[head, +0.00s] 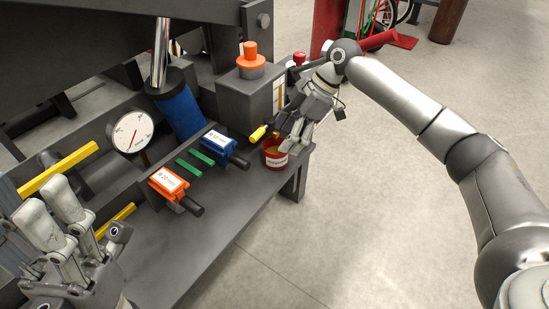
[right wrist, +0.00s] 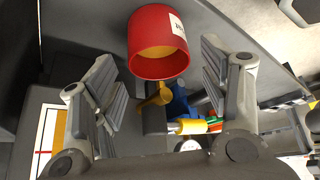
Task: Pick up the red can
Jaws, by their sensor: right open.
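The red can (head: 275,161), with a white label, stands near the far right corner of the grey bench. My right gripper (head: 294,133) is just above and beside it, pointing down at it. In the right wrist view the red can (right wrist: 158,50) lies between the two spread fingers of the right gripper (right wrist: 160,72), with a gap showing on each side. The right gripper is open. My left gripper (head: 52,205) is at the lower left, its two fingers apart and nothing seen between them.
A yellow-handled tool (head: 259,133) lies close beside the can. Blue (head: 219,142) and orange (head: 168,182) clamp-like blocks with black handles, and a dial gauge (head: 131,132), are further left. A grey box with an orange knob (head: 250,66) stands behind. The bench front is clear.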

